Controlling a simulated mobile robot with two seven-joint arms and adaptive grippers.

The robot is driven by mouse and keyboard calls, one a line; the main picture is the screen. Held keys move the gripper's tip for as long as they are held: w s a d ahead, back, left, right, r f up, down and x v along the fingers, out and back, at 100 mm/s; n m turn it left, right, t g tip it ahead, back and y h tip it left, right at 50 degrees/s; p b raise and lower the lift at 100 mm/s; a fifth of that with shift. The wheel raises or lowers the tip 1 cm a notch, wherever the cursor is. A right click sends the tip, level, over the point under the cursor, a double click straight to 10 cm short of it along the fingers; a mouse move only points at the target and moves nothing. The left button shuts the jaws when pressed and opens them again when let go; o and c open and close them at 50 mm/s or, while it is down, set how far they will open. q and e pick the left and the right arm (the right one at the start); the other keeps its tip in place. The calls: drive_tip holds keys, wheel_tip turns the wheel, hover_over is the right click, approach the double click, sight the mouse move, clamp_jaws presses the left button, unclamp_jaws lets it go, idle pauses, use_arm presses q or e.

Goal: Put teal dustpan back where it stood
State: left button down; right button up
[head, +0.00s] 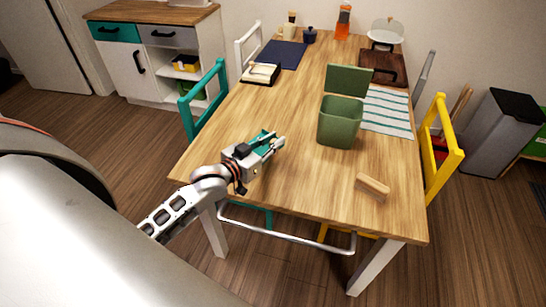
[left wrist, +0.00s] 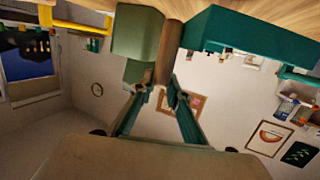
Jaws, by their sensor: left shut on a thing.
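My left gripper (head: 279,144) is over the near left part of the wooden table, shut on the teal dustpan (head: 262,138). Only a small teal part of it shows in the head view, beside the fingers. In the left wrist view, which is upside down, the dustpan (left wrist: 245,36) is a large teal shape at upper right, close to the table top. A brown piece (left wrist: 168,55), perhaps its handle, is by my left fingertips (left wrist: 158,90). I cannot tell whether the dustpan touches the table. My right gripper is not in view.
A green bin (head: 339,128) stands right of the gripper, beside a striped cloth (head: 388,112). A wooden block (head: 372,187) lies near the table's right front. Teal (head: 204,92) and yellow (head: 442,140) chairs flank the table. The front middle of the table is clear.

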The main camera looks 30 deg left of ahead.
sight(273, 155)
use_arm(q)
drive_tip(key=shift+f+b, duration=0.45)
drive_tip(key=shift+f, duration=2.5)
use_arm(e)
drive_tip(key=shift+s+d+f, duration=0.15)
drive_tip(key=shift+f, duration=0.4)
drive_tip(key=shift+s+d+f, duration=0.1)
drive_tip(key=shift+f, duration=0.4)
use_arm(q)
drive_tip(key=shift+f, duration=0.1)
drive_tip(key=c, duration=2)
unclamp_jaws()
drive_tip(key=shift+o, duration=0.2)
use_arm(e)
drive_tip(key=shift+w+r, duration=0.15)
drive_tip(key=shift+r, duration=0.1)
use_arm(q)
drive_tip(key=shift+s, duration=0.1)
drive_tip(key=v, duration=1.1)
drive_tip(key=shift+s, duration=0.4)
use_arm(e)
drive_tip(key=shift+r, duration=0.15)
